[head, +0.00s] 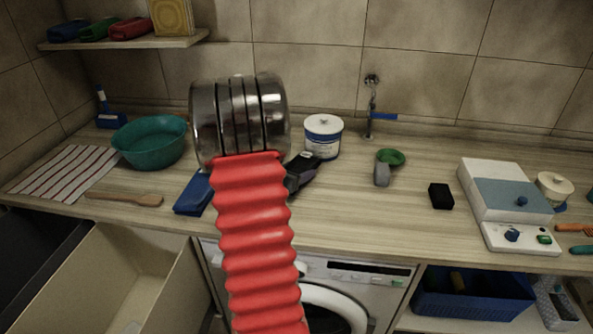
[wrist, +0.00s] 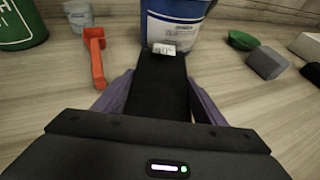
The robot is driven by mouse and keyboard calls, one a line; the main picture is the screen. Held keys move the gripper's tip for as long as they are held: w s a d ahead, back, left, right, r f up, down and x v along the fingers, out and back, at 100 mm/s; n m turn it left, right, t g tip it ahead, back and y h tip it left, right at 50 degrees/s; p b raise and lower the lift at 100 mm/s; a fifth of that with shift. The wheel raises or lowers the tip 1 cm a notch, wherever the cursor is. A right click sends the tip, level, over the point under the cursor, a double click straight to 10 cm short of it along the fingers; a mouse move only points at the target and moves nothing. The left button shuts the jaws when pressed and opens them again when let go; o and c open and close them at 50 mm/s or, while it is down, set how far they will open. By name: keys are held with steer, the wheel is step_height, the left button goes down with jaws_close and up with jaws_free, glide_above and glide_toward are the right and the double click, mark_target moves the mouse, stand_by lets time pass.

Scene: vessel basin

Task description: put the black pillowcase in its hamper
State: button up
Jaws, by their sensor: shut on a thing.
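My gripper (wrist: 160,80), with purple fingers, is shut on the black pillowcase (wrist: 160,68), a flat dark strip between the fingers with a small white tag at its far end. In the head view my gripper (head: 300,180) is over the counter, just left of the white tub and partly hidden by my red arm. The pillowcase is hard to tell from the dark gripper there. Two open hampers stand below the counter at lower left: a dark one (head: 32,255) and a beige one (head: 150,285). No marking shows which is the pillowcase's.
A blue-and-white tub (head: 323,138) stands close beyond the gripper. A blue folded cloth (head: 193,193), a wooden spoon (head: 130,199) and a teal basin (head: 150,142) lie to the left. An orange-red tool (wrist: 95,58) shows in the wrist view.

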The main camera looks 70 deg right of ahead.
steer(key=o, duration=1.2)
steer(key=shift+f, duration=0.1)
steer(key=shift+a+r, duration=0.25)
steer(key=v, duration=1.1)
steer(key=shift+a, duration=0.25)
steer(key=shift+w+a+r, duration=0.1)
steer(key=w+a+r+m+t+y, duration=0.1)
steer(key=a+r+m+t+y, duration=0.1)
steer(key=a, duration=1.5)
steer(key=w+a+r+m+t+y, duration=0.1)
steer(key=a+r+m+t+y, duration=0.2)
steer(key=a, duration=1.3)
steer(key=w+a+r+m+t+y, duration=0.2)
steer(key=a+m+y, duration=0.6)
steer(key=a, duration=0.9)
steer(key=shift+a+r+m+t, duration=0.15)
steer(key=shift+r+m+t, duration=0.1)
steer(key=shift+r+m, duration=0.4)
steer(key=shift+a+r+m+t, duration=0.15)
steer(key=shift+r+m+t, duration=0.15)
steer(key=shift+m, duration=0.55)
